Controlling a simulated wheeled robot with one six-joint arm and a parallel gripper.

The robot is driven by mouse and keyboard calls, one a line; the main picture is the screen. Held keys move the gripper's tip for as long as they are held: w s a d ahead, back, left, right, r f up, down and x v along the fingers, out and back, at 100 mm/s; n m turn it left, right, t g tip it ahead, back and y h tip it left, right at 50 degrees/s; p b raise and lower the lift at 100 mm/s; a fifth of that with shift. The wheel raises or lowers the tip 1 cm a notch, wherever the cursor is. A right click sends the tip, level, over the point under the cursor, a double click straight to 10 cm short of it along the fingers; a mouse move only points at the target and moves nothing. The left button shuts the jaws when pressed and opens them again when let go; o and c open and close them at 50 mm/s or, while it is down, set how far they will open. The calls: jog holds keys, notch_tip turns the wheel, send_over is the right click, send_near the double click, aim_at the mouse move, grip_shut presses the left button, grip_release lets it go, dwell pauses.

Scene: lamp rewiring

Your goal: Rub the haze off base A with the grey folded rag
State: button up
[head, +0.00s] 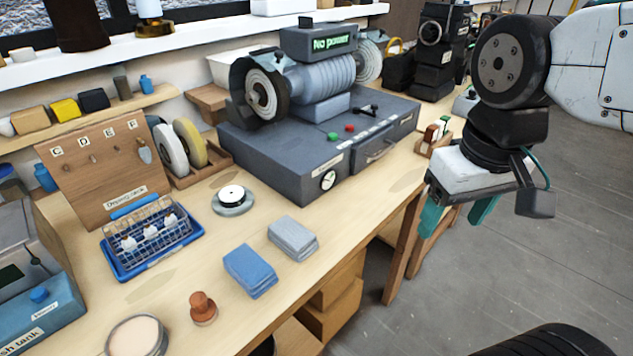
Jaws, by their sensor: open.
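The grey folded rag (293,238) lies flat on the wooden bench, right of a blue folded cloth (250,271). I see no label marking base A. A round piece with a white top and dark centre (232,195) sits on a grey-green disc behind the rags. A small copper-brown knobbed piece (203,307) stands near the bench's front edge. I cannot tell which of these, if either, is base A, and haze is too fine to see. My gripper (456,216) hangs open and empty, right of the bench edge, well apart from the rag.
A large grey machine (320,150) with a "No power" display fills the back of the bench. A blue tray with a wire rack (150,238) stands at left before a lettered board (100,170). A round tin (137,336) is at front. Bare bench surrounds the rags.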

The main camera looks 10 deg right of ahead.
jog(key=w+a+n, duration=0.2)
jog(key=w+a, duration=0.1)
jog(key=w, duration=0.3)
jog(key=n+g, duration=0.1)
jog(key=n, duration=0.3)
send_over(292, 232)
jog(key=f, duration=0.8)
jog(key=shift+d+f, duration=0.25)
jog(key=shift+f, duration=0.05)
jog(key=shift+w+a+f, duration=0.1)
jog(key=shift+a+f, duration=0.15)
jog(key=shift+f, duration=3.9)
jog(key=c, duration=0.6)
jog(key=shift+r, duration=2.5)
jog(key=shift+c, duration=0.2)
